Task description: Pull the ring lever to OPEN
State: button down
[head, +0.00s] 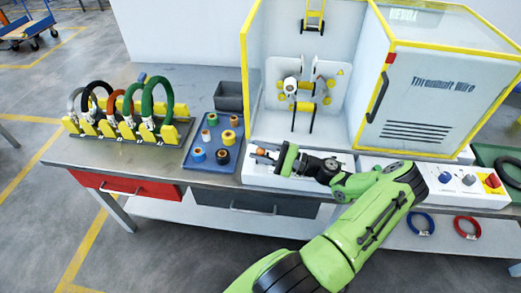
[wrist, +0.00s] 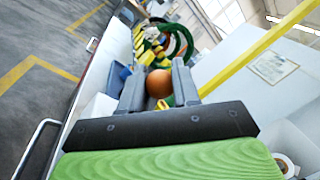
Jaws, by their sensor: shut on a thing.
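My gripper (head: 268,155) is low at the front of the yellow-framed machine, over its white base. In the wrist view my gripper (wrist: 158,78) has its two grey fingers on either side of an orange-brown ball knob (wrist: 159,85), shut on it. The knob (head: 260,151) shows small at the fingertips in the head view. It looks like the handle of the ring lever, but the lever's shaft and any OPEN mark are hidden by the gripper and arm.
A blue tray (head: 191,164) of several rolls lies left of my gripper. A rack (head: 118,137) of several coloured coils stands farther left. The machine's door (head: 430,90) stands on the right, with a control panel (head: 446,184) below. A grey bin (head: 228,99) sits behind the tray.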

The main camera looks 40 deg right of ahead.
jog(key=shift+a+f, duration=0.1)
jog(key=shift+f, duration=0.15)
jog(key=c, duration=0.9)
grip_release()
jog(key=shift+r, duration=0.1)
jog(key=shift+o, duration=0.2)
jog(key=v, duration=1.6)
jog(key=shift+r, duration=0.1)
